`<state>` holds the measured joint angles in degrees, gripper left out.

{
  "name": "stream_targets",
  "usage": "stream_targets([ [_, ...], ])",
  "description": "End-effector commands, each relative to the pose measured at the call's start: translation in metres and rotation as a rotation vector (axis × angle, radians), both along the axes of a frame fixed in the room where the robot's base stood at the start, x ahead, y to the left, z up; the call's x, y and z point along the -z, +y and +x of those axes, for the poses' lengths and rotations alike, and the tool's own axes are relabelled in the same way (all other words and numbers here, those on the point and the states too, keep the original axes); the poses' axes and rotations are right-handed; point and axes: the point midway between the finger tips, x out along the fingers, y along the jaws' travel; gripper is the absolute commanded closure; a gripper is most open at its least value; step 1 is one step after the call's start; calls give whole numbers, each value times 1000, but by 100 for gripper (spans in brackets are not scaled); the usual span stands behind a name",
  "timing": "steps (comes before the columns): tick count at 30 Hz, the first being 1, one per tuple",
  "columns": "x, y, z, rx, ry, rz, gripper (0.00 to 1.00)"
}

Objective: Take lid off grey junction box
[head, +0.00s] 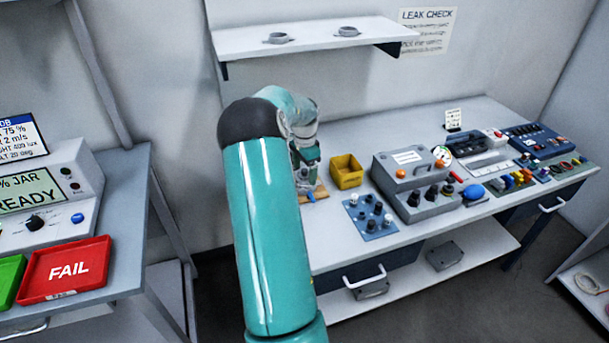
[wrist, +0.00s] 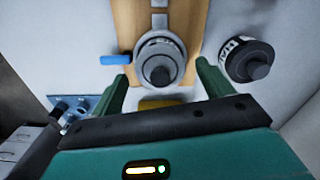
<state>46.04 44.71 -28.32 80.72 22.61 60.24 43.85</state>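My gripper (wrist: 162,76) is open in the wrist view, with one green finger on either side of a grey round fitting with a dark knob (wrist: 160,70). The fitting is mounted on a wooden board (wrist: 126,22) and has a blue lever (wrist: 115,60). I cannot tell whether the fingers touch it. In the head view my gripper (head: 308,168) is over the left part of the bench, partly hidden by my arm. No part is clearly marked as the junction box; a grey box (head: 442,207) with knobs and a labelled top stands on the bench.
A dark labelled cylinder (wrist: 246,60) stands right of the fitting. On the bench are a yellow bin (head: 346,171), a blue plate with several knobs (head: 382,233) and several devices rightward. Small grey boxes, one at right (head: 444,256), sit on the lower shelf. A wall shelf (head: 310,37) hangs above.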

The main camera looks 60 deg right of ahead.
Motion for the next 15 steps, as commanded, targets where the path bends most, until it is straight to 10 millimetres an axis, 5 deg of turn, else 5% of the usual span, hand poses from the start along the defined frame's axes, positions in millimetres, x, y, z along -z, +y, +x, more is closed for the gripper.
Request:
stream_targets([
  [1, 0, 0, 0, 0, 0, 0, 31],
  [6, 0, 0, 0, 0, 0, 0, 65],
  [15, -1, 0, 0, 0, -1, -1, 65],
])
